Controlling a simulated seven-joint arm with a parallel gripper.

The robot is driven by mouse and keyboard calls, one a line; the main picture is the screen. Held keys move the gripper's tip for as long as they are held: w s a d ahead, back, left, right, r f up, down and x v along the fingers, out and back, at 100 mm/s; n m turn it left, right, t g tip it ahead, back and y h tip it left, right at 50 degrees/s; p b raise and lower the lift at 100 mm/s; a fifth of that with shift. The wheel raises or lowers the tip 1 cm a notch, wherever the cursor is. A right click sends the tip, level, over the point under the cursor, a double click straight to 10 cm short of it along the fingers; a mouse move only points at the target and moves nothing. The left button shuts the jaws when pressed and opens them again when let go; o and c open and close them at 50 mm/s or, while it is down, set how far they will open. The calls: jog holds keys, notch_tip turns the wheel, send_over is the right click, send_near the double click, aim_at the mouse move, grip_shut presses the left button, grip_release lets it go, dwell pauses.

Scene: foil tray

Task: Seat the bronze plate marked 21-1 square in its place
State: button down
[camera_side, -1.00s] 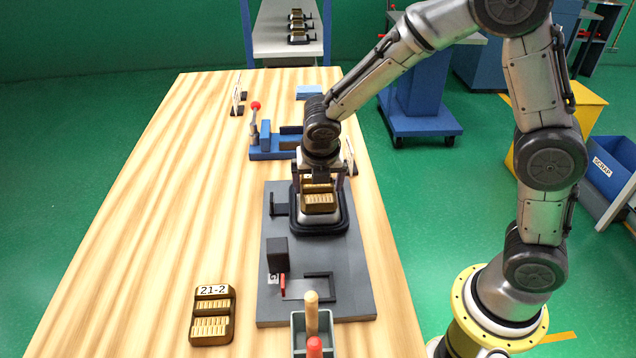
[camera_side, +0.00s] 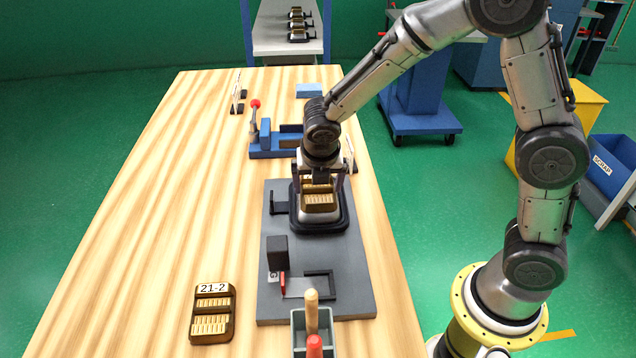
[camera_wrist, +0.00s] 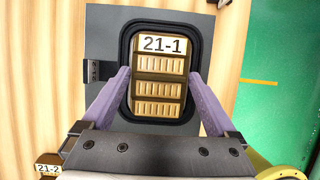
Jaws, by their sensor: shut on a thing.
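The bronze plate marked 21-1 (camera_wrist: 160,66) lies inside a black-rimmed frame, its label upright in the wrist view. It also shows in the side view (camera_side: 319,201), under my wrist. My gripper (camera_wrist: 160,85) is shut on the plate, one purple finger at each long side. The black frame (camera_wrist: 195,108) surrounds the plate on the grey base board (camera_wrist: 105,40). The plate looks nearly square to the frame, with a narrow dark gap around it. Whether it rests fully on the floor of the frame I cannot tell.
A second bronze plate marked 21-2 (camera_side: 212,313) lies on the wooden table (camera_side: 130,230). A dark block (camera_side: 277,252) with a red part stands on the base board. A grey bin (camera_side: 327,338) with handled tools is at the front. A blue clamp fixture (camera_side: 268,148) stands behind.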

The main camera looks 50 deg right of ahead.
aim_at(318, 194)
grip_release()
jog(key=shift+r, duration=0.1)
jog(key=shift+r, duration=2.15)
notch_tip(318, 194, up, 4)
jog(key=shift+d, duration=0.1)
dwell(0.5)
